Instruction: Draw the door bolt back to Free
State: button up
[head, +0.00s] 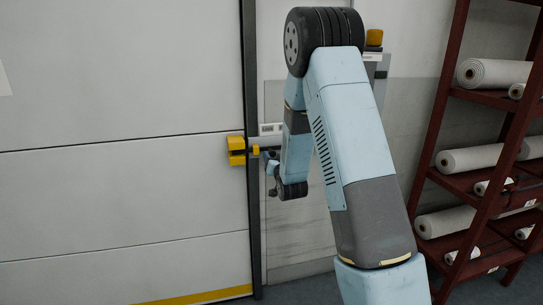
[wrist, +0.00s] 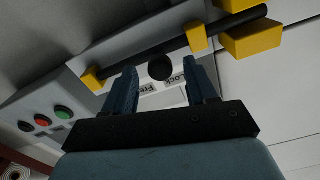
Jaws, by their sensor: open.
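The door bolt is a dark rod (wrist: 228,25) running slantwise through yellow guides (wrist: 197,38) on a grey plate. Its right end reaches into the yellow keeper (wrist: 252,40) on the door, which also shows in the head view (head: 237,158). A round black knob (wrist: 160,67) sits on the bolt. Below the knob, a white label strip reads "Free" at left and "Lock" at right, partly hidden. My gripper (wrist: 162,61) is open, with one finger on each side of the knob and visible gaps. In the head view my gripper (head: 271,163) is small and partly hidden by my arm.
A grey box with black, red and green buttons (wrist: 45,121) is left of the bolt in the wrist view. The pale panelled door (head: 120,100) fills the head view's left. A dark red rack (head: 475,180) with white rolls stands at right.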

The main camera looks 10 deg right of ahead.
aim_at(273, 155)
jog(key=shift+w, duration=1.65)
jog(key=shift+c, duration=0.2)
grip_shut()
